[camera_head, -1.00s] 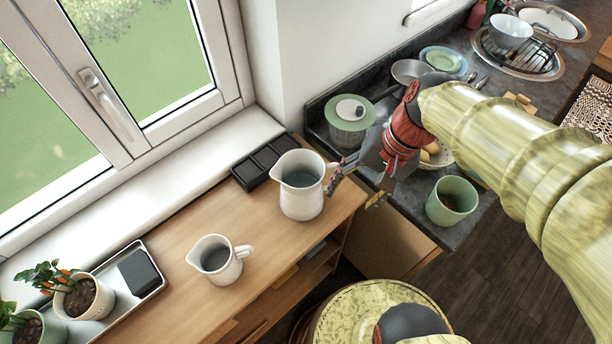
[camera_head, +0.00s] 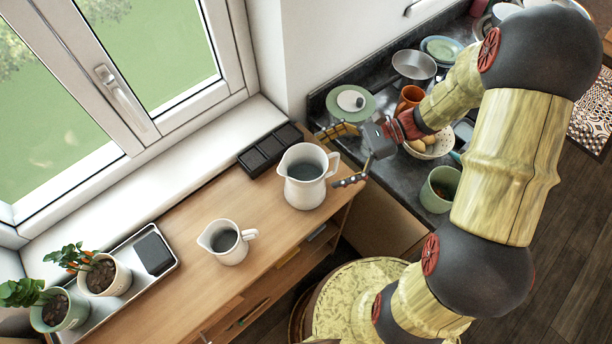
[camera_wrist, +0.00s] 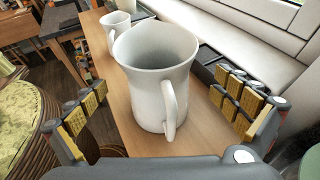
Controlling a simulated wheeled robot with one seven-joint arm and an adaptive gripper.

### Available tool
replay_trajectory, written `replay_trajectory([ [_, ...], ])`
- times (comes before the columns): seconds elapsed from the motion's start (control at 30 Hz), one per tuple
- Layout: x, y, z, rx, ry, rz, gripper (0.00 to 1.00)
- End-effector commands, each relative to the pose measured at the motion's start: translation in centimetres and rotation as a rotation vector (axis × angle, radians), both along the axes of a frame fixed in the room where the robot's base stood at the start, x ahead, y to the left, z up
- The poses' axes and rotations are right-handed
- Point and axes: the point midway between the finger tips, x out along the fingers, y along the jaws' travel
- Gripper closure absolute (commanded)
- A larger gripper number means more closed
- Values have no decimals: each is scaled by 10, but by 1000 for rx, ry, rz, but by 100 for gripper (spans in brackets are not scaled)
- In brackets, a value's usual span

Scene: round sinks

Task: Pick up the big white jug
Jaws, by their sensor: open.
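The big white jug (camera_head: 304,190) stands upright on the wooden cabinet top, near its right end. In the wrist view the big jug (camera_wrist: 150,90) fills the middle, between my spread fingers, with its handle toward my palm. My gripper (camera_head: 343,157) is open just right of the jug in the head view, fingers pointing toward it on its handle side. In the wrist view my gripper (camera_wrist: 165,118) shows padded fingers at left and right, apart from the jug. A smaller white jug (camera_head: 230,251) stands to the left; it also shows behind the big one in the wrist view (camera_wrist: 113,28).
A black sectioned tray (camera_head: 270,150) lies behind the big jug by the sill. A metal tray (camera_head: 110,304) with potted plants is at the left.

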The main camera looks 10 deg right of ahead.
Motion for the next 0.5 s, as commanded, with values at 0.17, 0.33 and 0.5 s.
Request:
replay_trajectory([
  [0.17, 0, 18, -7, -1, -1, 4, 0],
  [0.33, 2, 41, -16, -2, -2, 5, 0],
  [0.5, 1, 54, -21, -2, -3, 3, 0],
])
